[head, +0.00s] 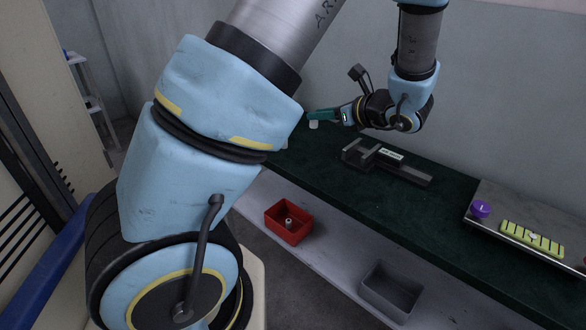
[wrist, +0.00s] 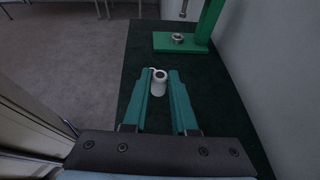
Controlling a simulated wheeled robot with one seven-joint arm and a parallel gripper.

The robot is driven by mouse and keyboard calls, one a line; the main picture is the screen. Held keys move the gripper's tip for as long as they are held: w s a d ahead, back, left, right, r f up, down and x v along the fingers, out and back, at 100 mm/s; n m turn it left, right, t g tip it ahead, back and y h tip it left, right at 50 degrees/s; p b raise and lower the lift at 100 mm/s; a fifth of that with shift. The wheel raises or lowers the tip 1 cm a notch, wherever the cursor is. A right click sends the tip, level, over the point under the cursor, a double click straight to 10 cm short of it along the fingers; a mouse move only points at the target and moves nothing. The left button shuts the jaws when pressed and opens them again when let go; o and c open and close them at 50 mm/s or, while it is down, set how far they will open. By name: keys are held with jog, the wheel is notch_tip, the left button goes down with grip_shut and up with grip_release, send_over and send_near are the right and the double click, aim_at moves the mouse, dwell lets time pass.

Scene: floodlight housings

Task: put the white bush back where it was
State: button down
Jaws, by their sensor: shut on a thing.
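The white bush (wrist: 159,84) is a short white cylinder with a dark hole in its top, held between the green fingertips of my gripper (wrist: 160,90) in the wrist view. In the head view my gripper (head: 326,115) reaches left above the far part of the dark green bench top (head: 350,190), and the white bush (head: 313,125) shows just under the fingertips. It looks raised above the bench.
A green stand (wrist: 185,42) with a ring-shaped part on its base is ahead in the wrist view. A black and grey fixture (head: 385,162) lies on the bench. A grey plate with a purple knob (head: 480,209) and a yellow-green strip (head: 532,238) is at right. A grey bin (head: 390,295) is below.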

jog(key=f, duration=0.6)
jog(key=f+p, duration=0.1)
jog(key=f, duration=0.3)
jog(key=shift+a, duration=0.25)
jog(key=shift+f, duration=0.2)
jog(key=c, duration=0.7)
grip_release()
jog(key=shift+r, duration=0.1)
